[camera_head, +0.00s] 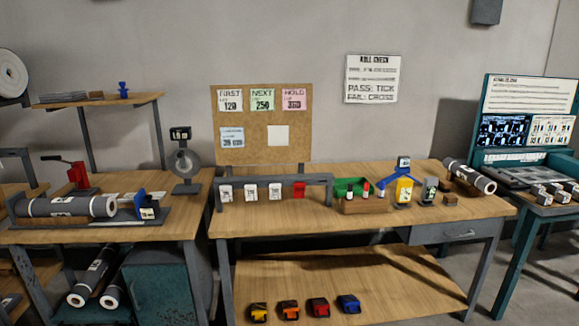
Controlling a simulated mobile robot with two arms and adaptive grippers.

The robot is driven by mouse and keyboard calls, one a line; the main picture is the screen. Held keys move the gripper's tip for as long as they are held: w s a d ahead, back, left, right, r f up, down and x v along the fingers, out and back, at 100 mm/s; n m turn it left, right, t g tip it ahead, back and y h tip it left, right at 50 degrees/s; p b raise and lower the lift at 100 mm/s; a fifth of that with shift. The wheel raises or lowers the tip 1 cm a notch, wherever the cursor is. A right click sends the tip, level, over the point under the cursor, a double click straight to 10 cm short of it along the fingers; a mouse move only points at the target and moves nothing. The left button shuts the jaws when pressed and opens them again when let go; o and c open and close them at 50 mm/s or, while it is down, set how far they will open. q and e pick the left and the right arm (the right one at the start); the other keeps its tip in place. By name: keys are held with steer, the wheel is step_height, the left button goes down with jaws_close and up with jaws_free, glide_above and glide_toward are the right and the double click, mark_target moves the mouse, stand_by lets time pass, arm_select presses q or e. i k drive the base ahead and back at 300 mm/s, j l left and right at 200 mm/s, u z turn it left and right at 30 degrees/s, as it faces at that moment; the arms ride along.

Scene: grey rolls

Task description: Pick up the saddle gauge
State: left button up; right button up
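A blue device with splayed legs and a small display on top (403,164) stands toward the right of the middle bench; it looks like the saddle gauge. A yellow block with a white label (404,191) stands in front of it and hides part of its lower middle. A small grey device with a display (429,190) stands just right of it. Neither of my grippers is in view.
A wooden box with markers (365,206) and a green bin (350,187) stand left of the gauge. A grey roll (470,177) lies at the bench's right end. The bench front (300,222) is clear. Several coloured blocks sit on the lower shelf (340,280).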

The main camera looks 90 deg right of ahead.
mark_target(403, 168)
steer(key=z, duration=3.55)
steer(key=i+l+z, duration=0.25)
steer(key=i, duration=0.4)
steer(key=i+z, duration=0.3)
steer(key=i, duration=0.35)
